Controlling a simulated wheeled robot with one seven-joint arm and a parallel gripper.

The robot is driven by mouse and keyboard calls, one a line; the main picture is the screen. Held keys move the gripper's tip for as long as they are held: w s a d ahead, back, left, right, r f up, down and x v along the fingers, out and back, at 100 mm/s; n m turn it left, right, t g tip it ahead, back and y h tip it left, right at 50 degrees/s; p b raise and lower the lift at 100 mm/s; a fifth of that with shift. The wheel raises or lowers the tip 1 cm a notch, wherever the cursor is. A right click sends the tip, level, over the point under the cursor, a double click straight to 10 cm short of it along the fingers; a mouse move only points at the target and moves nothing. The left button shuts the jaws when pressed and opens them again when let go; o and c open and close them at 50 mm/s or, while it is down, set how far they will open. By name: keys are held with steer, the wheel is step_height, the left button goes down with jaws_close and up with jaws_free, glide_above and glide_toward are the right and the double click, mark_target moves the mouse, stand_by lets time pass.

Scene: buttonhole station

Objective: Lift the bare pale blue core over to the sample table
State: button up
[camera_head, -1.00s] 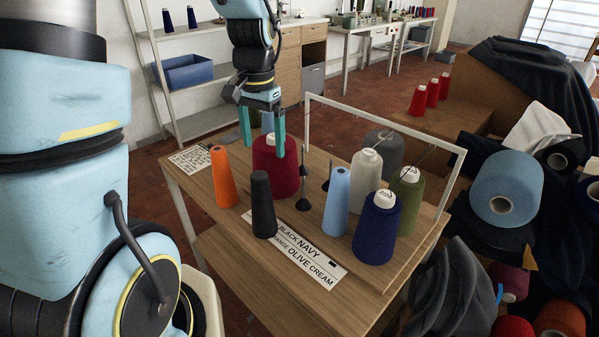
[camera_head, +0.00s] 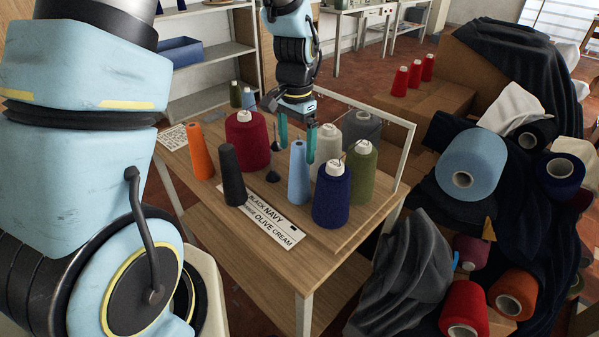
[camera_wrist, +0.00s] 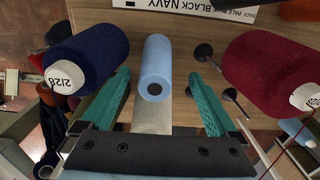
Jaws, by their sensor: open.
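The bare pale blue core (camera_head: 299,174) stands upright on the wooden table, between the crimson cone and the navy cone. In the wrist view the core (camera_wrist: 157,68) shows its open top end between the two green fingers. My gripper (camera_head: 296,145) is open and empty, pointing down above and around the top of the core. In the wrist view my gripper (camera_wrist: 165,98) has a finger on each side of the core, with gaps on both sides. I cannot tell which of the surfaces in view is the sample table.
A crimson cone (camera_head: 246,140), a navy cone (camera_head: 331,196), a cream cone (camera_head: 326,148) and an olive cone (camera_head: 361,172) stand close by. Orange (camera_head: 199,152) and black (camera_head: 232,175) cores stand left. A white frame (camera_head: 403,158) edges the table (camera_head: 286,255).

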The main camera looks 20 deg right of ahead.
mark_target(299, 161)
steer(key=f, duration=0.1)
steer(key=f+p, duration=0.1)
steer(key=f, duration=0.1)
steer(key=shift+s+d+f, duration=0.15)
steer(key=shift+s+d, duration=0.05)
steer(key=shift+d, duration=0.05)
steer(key=shift+f, duration=0.7)
steer(key=c, duration=1.4)
steer(key=shift+r, duration=0.1)
step_height(299, 161, up, 12)
steer(key=shift+r, duration=0.2)
steer(key=shift+r+p, duration=0.8)
steer(key=shift+p, duration=0.1)
